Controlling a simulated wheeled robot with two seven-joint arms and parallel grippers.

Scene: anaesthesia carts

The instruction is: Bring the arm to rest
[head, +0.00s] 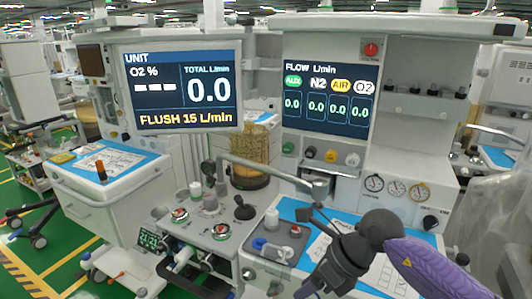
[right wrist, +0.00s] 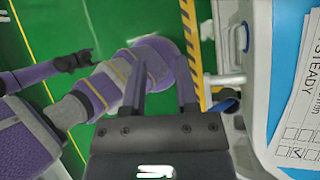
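My right arm comes in from the lower right of the head view, purple with dark grey joints. Its gripper (head: 308,289) is low in the picture, in front of the cart's worktop, and partly cut off by the bottom edge. In the right wrist view the two purple fingers of the gripper (right wrist: 159,78) stand apart with nothing held between them. Green floor and parts of my own body show beyond them. I make out no left gripper in either view.
An anaesthesia cart with two screens (head: 184,92) (head: 328,98) stands ahead. Its worktop has a blue mat (head: 290,208) and a printed sheet (head: 385,278). A white side cart (head: 90,205) carries an amber bottle (head: 101,171). The cart edge (right wrist: 243,70) is close right of the fingers.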

